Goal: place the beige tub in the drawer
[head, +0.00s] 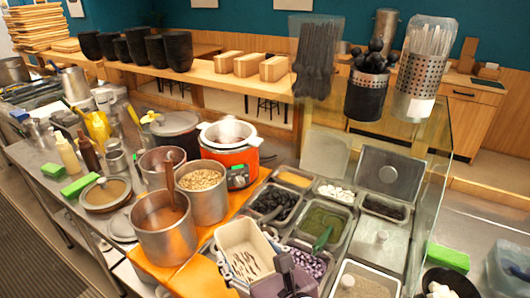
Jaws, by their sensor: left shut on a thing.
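The beige tub (231,237) is at the bottom centre of the head view, tilted, with its open top facing me and several dark marks or pieces inside. My left gripper (284,264) is at the tub's right side, shut on its wall. The tub appears held over the front edge of the topping pans; its underside is hidden. A closed drawer (465,93) with a dark handle shows in the wooden cabinet at the back right. I cannot tell if it is the task's drawer. My right gripper is not in view.
Topping pans fill the counter, including a green one (322,218) with a spoon. Steel pots (163,236) and an orange cooker (230,152) stand to the left. A clear glass guard (432,170) rises at the right. A green block (448,258) lies beyond it.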

